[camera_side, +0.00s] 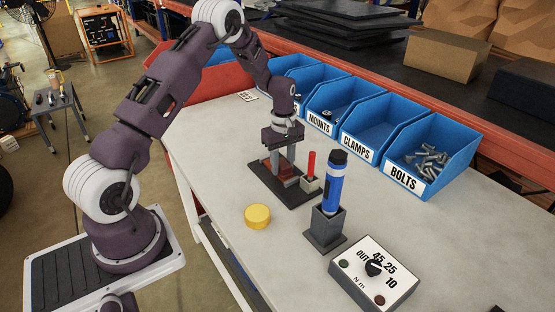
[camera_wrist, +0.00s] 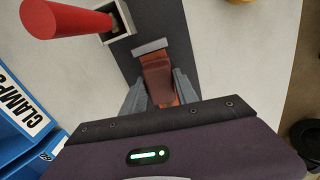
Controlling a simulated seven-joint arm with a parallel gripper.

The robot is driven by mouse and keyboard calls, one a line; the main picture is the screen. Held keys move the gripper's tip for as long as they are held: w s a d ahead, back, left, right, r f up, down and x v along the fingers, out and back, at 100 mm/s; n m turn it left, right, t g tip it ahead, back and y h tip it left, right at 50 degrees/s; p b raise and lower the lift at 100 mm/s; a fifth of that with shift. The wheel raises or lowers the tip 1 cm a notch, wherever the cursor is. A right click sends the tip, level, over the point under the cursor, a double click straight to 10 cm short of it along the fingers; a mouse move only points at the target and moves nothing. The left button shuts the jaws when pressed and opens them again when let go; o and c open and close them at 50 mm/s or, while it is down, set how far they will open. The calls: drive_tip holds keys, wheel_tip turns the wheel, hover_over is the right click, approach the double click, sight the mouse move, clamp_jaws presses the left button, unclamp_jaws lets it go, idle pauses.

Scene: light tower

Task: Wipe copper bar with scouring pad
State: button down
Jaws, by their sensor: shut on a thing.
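My gripper (camera_side: 283,162) points down over the dark base plate (camera_side: 266,186) on the bench. In the wrist view my gripper (camera_wrist: 158,88) is shut on a maroon block (camera_wrist: 157,75), which looks like the scouring pad. Orange-brown copper (camera_wrist: 147,56) of the bar shows around and under the pad, beside a grey end piece (camera_wrist: 150,46). The pad appears to lie on or just over the bar; whether they touch I cannot tell. In the side view the fingers partly hide both, and a reddish-brown patch (camera_side: 291,183) shows between them.
A red cylinder (camera_side: 311,163) stands upright in a small holder close right of my gripper. A blue bottle-like tool (camera_side: 334,185) stands in a grey block farther right. A yellow disc (camera_side: 257,216) and a dial box (camera_side: 375,270) lie in front. Blue bins (camera_side: 436,150) line the back.

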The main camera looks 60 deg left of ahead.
sight(268, 157)
drive_tip(key=shift+d+f, duration=0.1)
drive_tip(key=shift+d, duration=1.7)
drive_tip(key=a, duration=1.1)
drive_tip(key=shift+a, duration=0.3)
wheel_tip(268, 157, up, 8)
drive_tip(key=shift+d+r, duration=0.2)
drive_tip(key=shift+d, duration=0.15)
drive_tip(key=shift+w+a+f, duration=0.1)
drive_tip(key=shift+a+f, duration=0.3)
drive_tip(key=shift+f, duration=0.65)
drive_tip(key=shift+w+a+f, duration=0.1)
drive_tip(key=shift+a+f, duration=0.3)
drive_tip(key=shift+f, duration=0.7)
drive_tip(key=shift+a+f, duration=0.4)
drive_tip(key=shift+f, duration=0.65)
drive_tip(key=shift+f, duration=0.75)
